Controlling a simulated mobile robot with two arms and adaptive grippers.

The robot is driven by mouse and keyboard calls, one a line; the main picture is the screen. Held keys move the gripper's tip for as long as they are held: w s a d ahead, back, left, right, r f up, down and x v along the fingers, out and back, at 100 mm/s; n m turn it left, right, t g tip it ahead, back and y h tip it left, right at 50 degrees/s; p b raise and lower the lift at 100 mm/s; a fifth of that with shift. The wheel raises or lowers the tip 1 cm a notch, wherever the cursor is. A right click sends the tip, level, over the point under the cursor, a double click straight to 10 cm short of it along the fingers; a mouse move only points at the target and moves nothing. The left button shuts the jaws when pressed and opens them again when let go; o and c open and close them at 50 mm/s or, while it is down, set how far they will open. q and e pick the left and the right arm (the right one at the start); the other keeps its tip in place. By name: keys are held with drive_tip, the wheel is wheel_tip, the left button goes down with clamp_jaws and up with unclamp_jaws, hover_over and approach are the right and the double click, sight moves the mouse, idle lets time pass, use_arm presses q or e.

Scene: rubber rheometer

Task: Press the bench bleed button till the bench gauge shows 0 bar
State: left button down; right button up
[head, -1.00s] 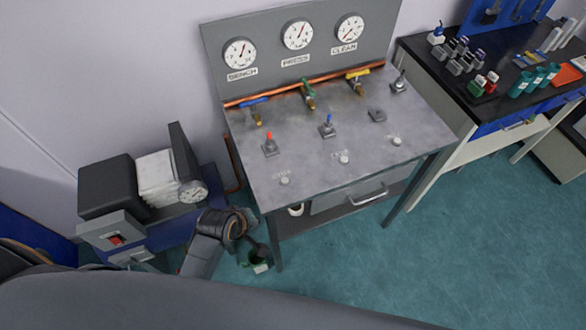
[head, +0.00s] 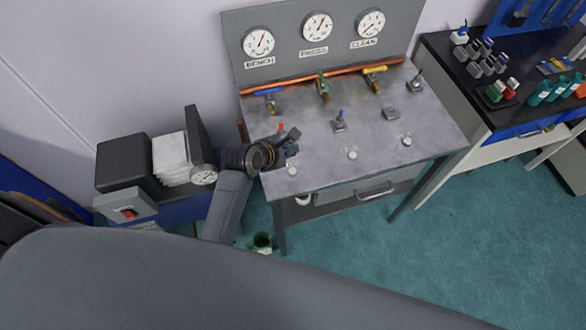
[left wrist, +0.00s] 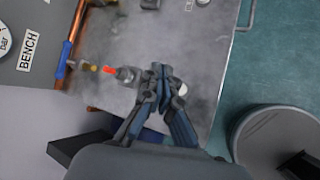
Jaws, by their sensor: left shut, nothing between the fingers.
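The BENCH gauge (head: 258,42) is the left dial on the upright panel; its needle points up and a little right, off any readable number. Its edge and label (left wrist: 28,52) show in the left wrist view. A white button (head: 292,171) sits at the bench top's front left corner; I take it for the bench bleed button. My left gripper (head: 292,138) is shut and empty, over the bench top just behind that button in the head view. In the left wrist view the fingertips (left wrist: 160,72) are beside a pale button (left wrist: 182,89), partly hidden; contact cannot be told. My right gripper is not in view.
A red-tipped toggle (head: 281,127) stands close to the left gripper, partly hidden. A blue-handled valve (head: 268,93) is behind it. Two more white buttons (head: 352,154) (head: 407,141) line the front edge. A boxy device (head: 128,165) stands left of the bench.

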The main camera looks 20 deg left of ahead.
sight(291, 172)
use_arm(q)
drive_tip(key=shift+f, duration=0.15)
wheel_tip(291, 172, down, 4)
wheel_tip(291, 172, down, 3)
drive_tip(key=b, duration=0.3)
drive_tip(key=shift+f+b, duration=0.35)
drive_tip(key=shift+f, duration=0.4)
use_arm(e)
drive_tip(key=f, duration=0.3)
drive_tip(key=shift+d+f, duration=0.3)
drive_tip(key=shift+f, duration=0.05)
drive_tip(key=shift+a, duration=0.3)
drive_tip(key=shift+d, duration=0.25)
use_arm(q)
drive_tip(key=shift+f, duration=0.15)
